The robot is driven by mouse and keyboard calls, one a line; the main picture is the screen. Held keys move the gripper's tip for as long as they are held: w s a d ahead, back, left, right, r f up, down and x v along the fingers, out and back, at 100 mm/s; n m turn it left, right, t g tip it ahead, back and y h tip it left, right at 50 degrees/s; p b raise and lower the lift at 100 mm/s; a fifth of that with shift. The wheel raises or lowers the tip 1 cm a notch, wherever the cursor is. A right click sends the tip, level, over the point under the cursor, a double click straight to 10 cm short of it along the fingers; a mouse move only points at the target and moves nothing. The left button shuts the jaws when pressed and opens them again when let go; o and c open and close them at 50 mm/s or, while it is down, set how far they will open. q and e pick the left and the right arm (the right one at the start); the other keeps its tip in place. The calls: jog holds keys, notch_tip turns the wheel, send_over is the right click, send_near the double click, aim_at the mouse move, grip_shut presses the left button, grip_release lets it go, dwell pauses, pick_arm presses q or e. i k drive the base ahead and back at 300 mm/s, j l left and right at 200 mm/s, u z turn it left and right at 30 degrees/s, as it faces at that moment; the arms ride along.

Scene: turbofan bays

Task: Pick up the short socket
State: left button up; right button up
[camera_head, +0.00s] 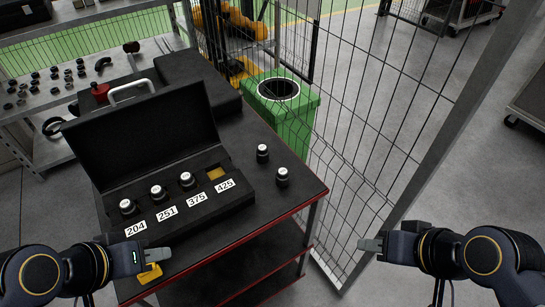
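Two loose dark sockets with pale tops stand upright on the black cart top, right of the open case: a rear socket (262,153) and a front socket (282,177). I cannot tell for sure which is the short one. The open black case (240,198) holds three sockets above labels 204, 251 and 375; the slot at 425 is empty and shows yellow. My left gripper (162,251) is over the cart's front left, in front of the case, apart from the sockets. My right gripper (364,245) is right of the cart, away from the sockets. Neither visibly holds anything; finger gaps are unclear.
A yellow object (150,273) shows beside my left gripper. A wire mesh fence (375,120) stands right of the cart. A green bin (293,118) stands behind it. A shelf (60,85) with small parts is at the back left. Cart top around the loose sockets is clear.

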aim_at(282, 176)
jog(key=i+l+u, duration=0.2)
jog(key=l+u, duration=0.25)
jog(key=i+l+u, duration=0.1)
jog(key=l+u, duration=0.25)
jog(key=u, duration=0.15)
